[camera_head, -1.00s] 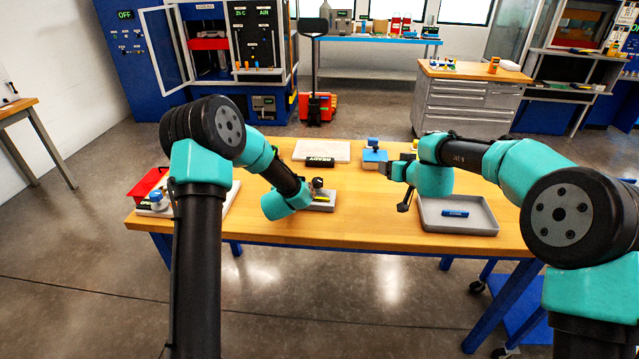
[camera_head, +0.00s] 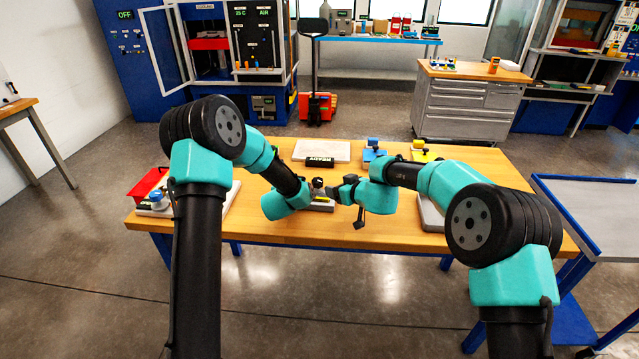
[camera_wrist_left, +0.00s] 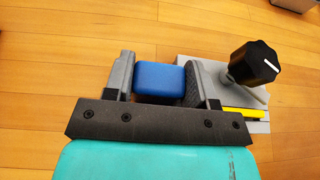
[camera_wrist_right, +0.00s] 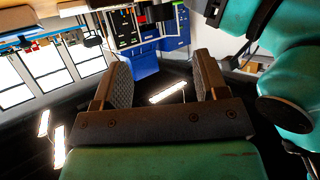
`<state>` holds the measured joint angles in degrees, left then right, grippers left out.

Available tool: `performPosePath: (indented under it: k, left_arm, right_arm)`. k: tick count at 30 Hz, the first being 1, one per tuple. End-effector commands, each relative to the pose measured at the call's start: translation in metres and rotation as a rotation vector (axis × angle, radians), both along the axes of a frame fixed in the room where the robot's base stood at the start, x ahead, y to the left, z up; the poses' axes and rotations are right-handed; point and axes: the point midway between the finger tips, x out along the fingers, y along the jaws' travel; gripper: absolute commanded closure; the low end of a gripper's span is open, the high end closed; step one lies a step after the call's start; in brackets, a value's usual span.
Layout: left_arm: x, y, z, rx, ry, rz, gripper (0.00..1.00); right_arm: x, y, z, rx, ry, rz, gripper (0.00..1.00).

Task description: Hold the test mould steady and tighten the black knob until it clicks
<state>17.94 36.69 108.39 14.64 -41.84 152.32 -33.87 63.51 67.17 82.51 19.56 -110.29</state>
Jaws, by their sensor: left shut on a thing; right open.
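The test mould, a grey block (camera_wrist_left: 190,75) with a yellow strip, shows beside my left gripper in the left wrist view. The black knob (camera_wrist_left: 253,64) with a white mark stands on it; in the head view the knob (camera_head: 317,183) shows between the two arms. My left gripper (camera_wrist_left: 163,78) is shut on a blue block (camera_wrist_left: 160,80) at the mould's left side; whether the two are joined I cannot tell. My right gripper (camera_head: 334,190) is just right of the knob in the head view. In the right wrist view the right gripper (camera_wrist_right: 160,85) is open and empty.
A black READY display (camera_head: 320,162) and pale plate (camera_head: 322,150) lie behind the mould. Blue (camera_head: 374,152) and yellow (camera_head: 424,154) fixtures stand to the right. A grey tray (camera_head: 430,215) is partly hidden by my right arm. A red bin (camera_head: 147,184) sits far left.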

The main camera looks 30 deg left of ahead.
Motion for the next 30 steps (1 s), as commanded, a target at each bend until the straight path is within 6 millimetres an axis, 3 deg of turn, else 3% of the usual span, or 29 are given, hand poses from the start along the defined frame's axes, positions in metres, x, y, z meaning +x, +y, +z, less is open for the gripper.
performPosePath:
  k: [21,30]
  left_arm:
    - [0.000,0.000,0.001,0.000,-0.001,0.000,0.93]
    - [0.000,0.000,0.001,0.000,-0.001,0.000,0.93]
  right_arm:
    - [0.032,0.073,-0.034,0.000,-0.001,0.000,0.33]
    - [0.043,0.094,-0.043,0.001,0.000,0.000,0.33]
